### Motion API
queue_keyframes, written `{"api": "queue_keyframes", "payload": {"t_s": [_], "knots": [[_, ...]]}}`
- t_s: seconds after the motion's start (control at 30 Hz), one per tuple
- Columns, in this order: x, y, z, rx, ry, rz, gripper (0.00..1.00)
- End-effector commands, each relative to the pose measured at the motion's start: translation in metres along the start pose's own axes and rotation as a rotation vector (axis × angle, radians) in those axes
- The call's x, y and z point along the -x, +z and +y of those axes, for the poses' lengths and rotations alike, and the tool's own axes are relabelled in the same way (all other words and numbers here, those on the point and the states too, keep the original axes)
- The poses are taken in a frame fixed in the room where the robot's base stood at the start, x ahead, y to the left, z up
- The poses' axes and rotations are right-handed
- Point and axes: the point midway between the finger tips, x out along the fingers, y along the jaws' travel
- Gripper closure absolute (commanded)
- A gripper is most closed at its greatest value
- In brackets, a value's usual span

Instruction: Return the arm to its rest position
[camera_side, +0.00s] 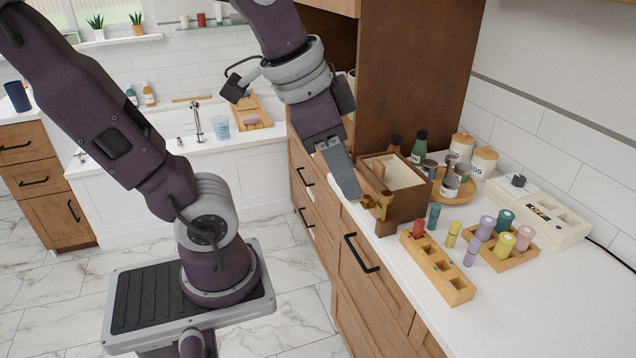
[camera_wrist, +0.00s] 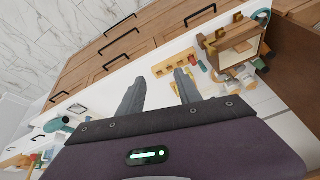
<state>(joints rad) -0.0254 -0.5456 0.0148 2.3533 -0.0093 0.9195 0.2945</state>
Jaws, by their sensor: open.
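My gripper (camera_side: 350,194) hangs from the arm with its fingers pointing down, near the counter's front edge. In the side view it is just left of a wooden box (camera_side: 407,205) with brass hooks, and I cannot tell whether it touches the box. In the wrist view the two grey fingers (camera_wrist: 160,82) are apart, with nothing held between them. The wooden box shows at the upper right of the wrist view (camera_wrist: 238,50). My arm is bent, with its upper part reaching out of the top of the side view.
A wooden peg rack (camera_side: 437,272) and a tray of coloured cylinders (camera_side: 513,258) stand on the white counter (camera_side: 560,310). Jars (camera_side: 484,160), cans and bottles crowd behind the box. A tall wooden cabinet (camera_side: 415,75) rises at the back. The tiled floor (camera_side: 290,250) is clear.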

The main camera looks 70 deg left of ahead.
Motion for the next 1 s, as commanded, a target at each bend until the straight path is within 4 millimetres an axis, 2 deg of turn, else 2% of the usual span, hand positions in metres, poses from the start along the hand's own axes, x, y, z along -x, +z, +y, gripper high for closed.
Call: {"api": "queue_keyframes", "payload": {"t_s": [0.03,0.1,0.2,1.0], "knots": [[0.003,0.016,0.007,0.078,-0.006,0.033,0.59],[0.003,0.032,0.013,0.177,-0.009,0.061,0.59],[0.003,0.042,0.017,0.244,-0.009,0.077,0.59],[0.003,0.042,0.017,0.251,-0.009,0.077,0.59]]}}
